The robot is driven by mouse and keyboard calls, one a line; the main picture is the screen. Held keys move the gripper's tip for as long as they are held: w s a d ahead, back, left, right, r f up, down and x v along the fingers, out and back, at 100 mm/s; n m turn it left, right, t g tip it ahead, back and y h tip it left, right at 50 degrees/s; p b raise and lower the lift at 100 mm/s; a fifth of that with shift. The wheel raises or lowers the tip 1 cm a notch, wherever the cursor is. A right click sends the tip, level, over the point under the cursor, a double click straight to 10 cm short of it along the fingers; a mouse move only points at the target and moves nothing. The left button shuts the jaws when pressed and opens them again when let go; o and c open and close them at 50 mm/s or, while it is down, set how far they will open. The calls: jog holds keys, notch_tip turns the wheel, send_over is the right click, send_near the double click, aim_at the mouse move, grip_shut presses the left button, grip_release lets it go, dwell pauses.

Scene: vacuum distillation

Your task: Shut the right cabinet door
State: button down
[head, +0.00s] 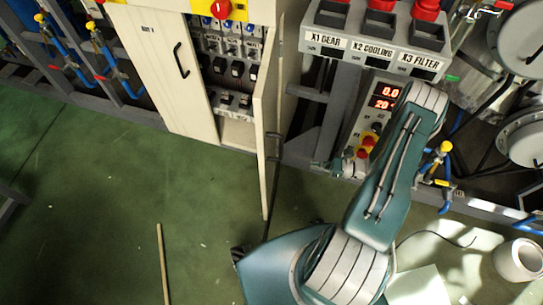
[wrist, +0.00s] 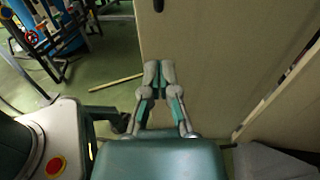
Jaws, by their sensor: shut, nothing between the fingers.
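The right cabinet door (head: 266,130) stands open in the head view. It is seen nearly edge-on, jutting out toward me, with a dark handle (head: 275,145) on its right-hand side. In the wrist view a broad beige panel, which looks like this door (wrist: 220,60), fills the upper middle, with part of a dark handle (wrist: 158,5) at the top. My gripper (wrist: 160,68) is shut and empty, its fingertips in front of the panel near its left edge. I cannot tell if they touch it.
The left cabinet door (head: 160,65) is shut. Breakers (head: 232,65) show inside the open half. A control panel (head: 375,40) and pipework stand right of the cabinet. A thin stick (head: 163,265) lies on the green floor, which is mostly clear at left.

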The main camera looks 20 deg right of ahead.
jog(key=x, duration=1.4)
jog(key=shift+f, duration=0.35)
jog(key=shift+m, duration=0.3)
